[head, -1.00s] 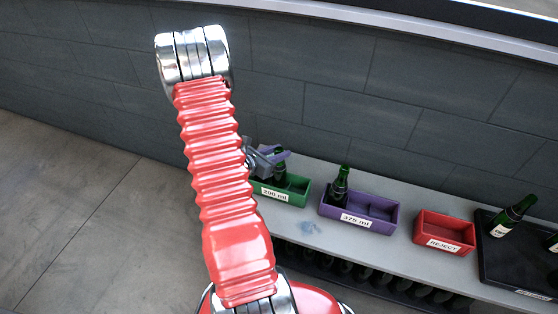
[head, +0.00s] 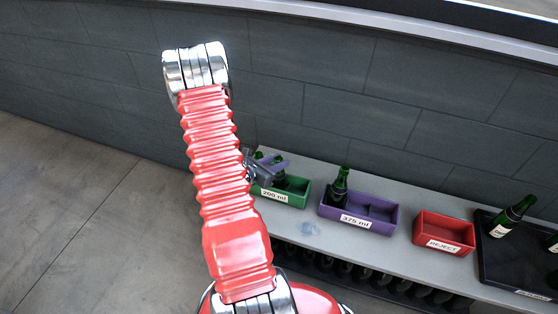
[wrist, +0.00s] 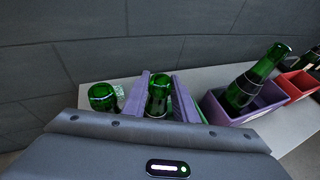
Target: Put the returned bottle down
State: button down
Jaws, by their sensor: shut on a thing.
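In the wrist view a green bottle (wrist: 158,98) stands between the two purple fingers of my gripper (wrist: 158,88), which is shut on it. A second green bottle (wrist: 103,97) is just left of the fingers, outside them. In the head view my gripper (head: 268,166) is at the left end of the green "200 ml" crate (head: 285,197), partly behind my red arm. Green glass shows around the fingers there. The held bottle's base is hidden, so I cannot tell whether it touches anything.
A purple "375 ml" crate (head: 357,221) holds a bottle (head: 340,184) in its left part; its right part is empty. Further right are an empty red REJECT crate (head: 443,244) and a black tray (head: 495,268) with bottles. A grey wall (head: 420,90) rises behind the bench (head: 308,229).

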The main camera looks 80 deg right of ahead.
jog(key=c, duration=1.4)
grip_release()
jog(key=shift+c, duration=0.2)
jog(key=shift+r, duration=0.1)
jog(key=v, duration=1.2)
jog(key=shift+w, duration=0.1)
